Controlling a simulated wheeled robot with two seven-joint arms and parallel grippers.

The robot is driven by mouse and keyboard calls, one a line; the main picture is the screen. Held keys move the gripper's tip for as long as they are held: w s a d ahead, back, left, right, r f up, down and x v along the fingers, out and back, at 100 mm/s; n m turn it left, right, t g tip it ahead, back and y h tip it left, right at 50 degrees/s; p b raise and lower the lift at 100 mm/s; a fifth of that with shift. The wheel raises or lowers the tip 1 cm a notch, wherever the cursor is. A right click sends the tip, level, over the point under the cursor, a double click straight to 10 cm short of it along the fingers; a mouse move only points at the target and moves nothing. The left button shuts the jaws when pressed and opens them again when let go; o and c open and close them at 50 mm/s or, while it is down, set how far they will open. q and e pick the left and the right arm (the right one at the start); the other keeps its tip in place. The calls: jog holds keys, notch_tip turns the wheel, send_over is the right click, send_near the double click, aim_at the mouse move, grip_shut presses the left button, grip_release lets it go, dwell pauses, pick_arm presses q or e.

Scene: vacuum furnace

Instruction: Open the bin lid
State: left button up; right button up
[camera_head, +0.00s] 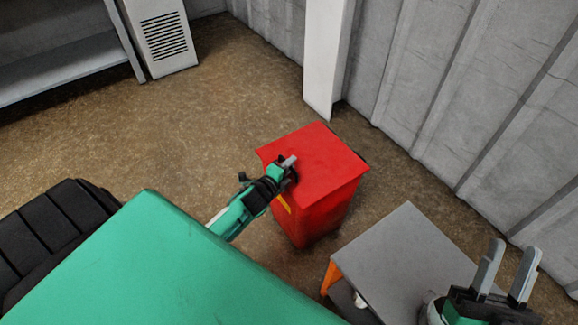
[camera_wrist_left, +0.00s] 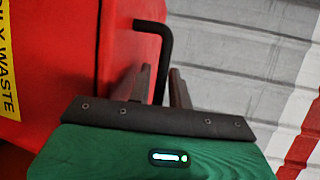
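The red bin (camera_head: 318,212) stands on the floor with its flat red lid (camera_head: 322,150) lying shut on top. A black bent handle (camera_wrist_left: 166,50) sticks out from the bin's red side in the left wrist view. My left gripper (camera_head: 288,163) is at the bin's near left edge; it also shows in the left wrist view (camera_wrist_left: 160,85). Its two fingers stand on either side of the handle's hanging part; whether they grip it is unclear. My right gripper (camera_head: 506,270) is open and empty at lower right, away from the bin.
A grey-topped table (camera_head: 400,255) stands right of the bin, below my right gripper. A white post (camera_head: 325,60) and a ribbed grey wall (camera_head: 450,90) are behind the bin. A shelf (camera_head: 65,65) and a white vented cabinet (camera_head: 160,40) stand at the upper left. Floor left of the bin is clear.

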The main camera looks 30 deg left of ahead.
pick_arm(q)
jog(key=shift+c, duration=0.4)
grip_shut()
